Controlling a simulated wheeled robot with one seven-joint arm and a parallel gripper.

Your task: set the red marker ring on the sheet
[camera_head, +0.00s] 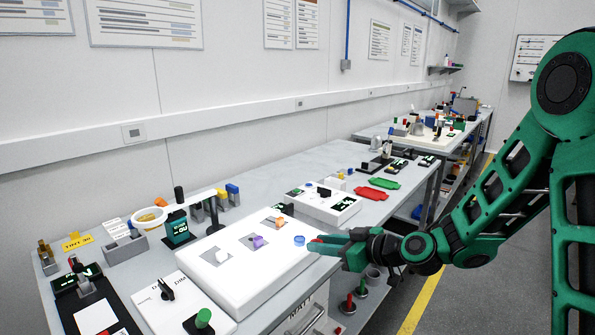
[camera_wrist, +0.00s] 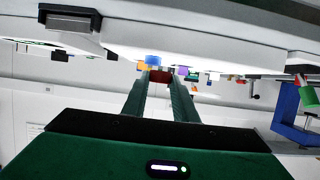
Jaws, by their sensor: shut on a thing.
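My gripper (camera_head: 328,243) reaches in from the right at the near right edge of a large white flat-topped box. The ring's underside is hidden.
On the white top also stand a purple piece (camera_head: 258,242), an orange piece (camera_head: 280,223) and a white piece (camera_head: 222,256), on or beside greyish patches. A smaller white box (camera_head: 323,204) stands behind. A red tray (camera_head: 371,193) and green tray (camera_head: 384,183) lie farther back.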

